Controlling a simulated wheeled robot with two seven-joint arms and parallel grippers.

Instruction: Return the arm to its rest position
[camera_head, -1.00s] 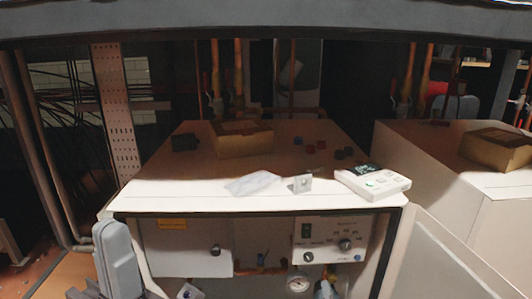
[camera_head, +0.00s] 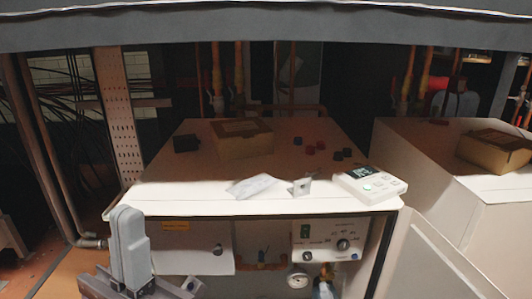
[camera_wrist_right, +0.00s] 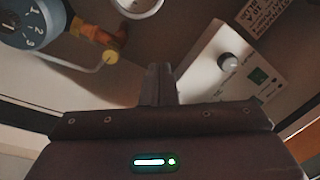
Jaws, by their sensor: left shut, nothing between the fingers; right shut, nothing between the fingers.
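My right gripper (camera_wrist_right: 158,84) shows in the right wrist view with its two fingers together and nothing between them. It points toward the open front of the heat pump, with a control panel (camera_wrist_right: 215,75) to the right of the fingers. I cannot make out the right gripper in the head view.
On the heat pump's top are a cardboard box (camera_head: 242,138), a plastic bag (camera_head: 252,186), a metal bracket (camera_head: 300,187), a white meter (camera_head: 369,184) and small dark blocks. A pale panel (camera_head: 440,260) leans at right. A blue dial (camera_wrist_right: 28,22) and copper pipework lie near my right gripper.

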